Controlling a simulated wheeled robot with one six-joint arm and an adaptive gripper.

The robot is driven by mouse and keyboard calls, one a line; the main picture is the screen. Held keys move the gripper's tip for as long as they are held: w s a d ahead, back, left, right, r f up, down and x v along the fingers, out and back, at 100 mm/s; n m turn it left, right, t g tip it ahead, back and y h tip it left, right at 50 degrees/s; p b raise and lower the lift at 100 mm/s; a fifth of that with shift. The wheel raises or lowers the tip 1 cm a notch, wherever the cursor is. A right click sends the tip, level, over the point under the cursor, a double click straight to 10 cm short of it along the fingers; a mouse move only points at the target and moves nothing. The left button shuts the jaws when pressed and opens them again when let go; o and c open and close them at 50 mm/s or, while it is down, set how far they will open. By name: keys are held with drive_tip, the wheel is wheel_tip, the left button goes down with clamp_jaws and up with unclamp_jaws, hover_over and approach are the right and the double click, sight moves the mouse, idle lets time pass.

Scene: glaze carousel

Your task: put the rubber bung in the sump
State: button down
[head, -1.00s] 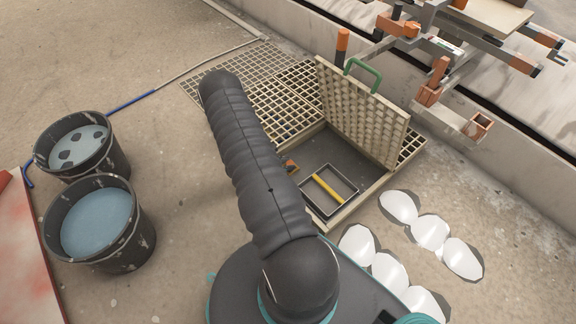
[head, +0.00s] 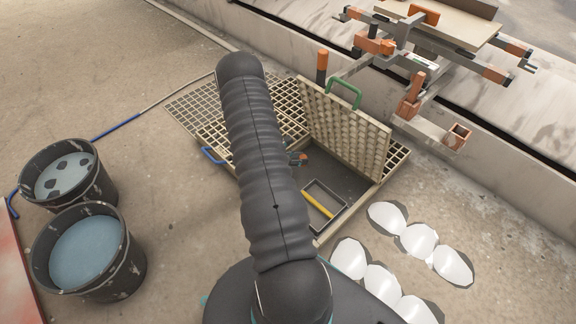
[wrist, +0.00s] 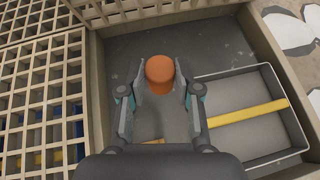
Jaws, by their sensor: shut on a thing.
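An orange rubber bung (wrist: 160,74) sits between the fingertips of my gripper (wrist: 160,88) in the wrist view, and the gripper is shut on it. In the head view my gripper (head: 297,159) shows only in part, beside my arm, within the sump opening. The sump (head: 347,183) is an open grey pit beside a raised grate lid; its grey floor (wrist: 215,42) lies under the bung in the wrist view. I cannot tell whether the bung touches the floor.
A grey tray with a yellow bar (head: 318,204) stands in the pit, right of my gripper in the wrist view (wrist: 250,112). The grate lid (head: 345,125) with a green handle stands tilted up. Grating (wrist: 40,100) borders the pit. Two buckets (head: 88,252) stand left; white patches (head: 420,241) lie right.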

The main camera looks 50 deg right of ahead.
drive_tip(key=s+d+b, duration=0.1)
drive_tip(key=s+d, duration=0.3)
drive_tip(key=s, duration=0.3)
drive_tip(key=b, duration=0.2)
hover_over(293, 167)
drive_tip(key=s+a, duration=0.2)
drive_tip(key=a, duration=0.1)
drive_tip(key=f, duration=0.6)
drive_tip(key=shift+s+f, duration=0.1)
drive_tip(key=shift+s, duration=0.1)
drive_tip(key=shift+f+b, duration=0.35)
drive_tip(key=shift+f, duration=1.6)
drive_tip(key=shift+f, duration=0.15)
drive_tip(key=c, duration=0.8)
unclamp_jaws()
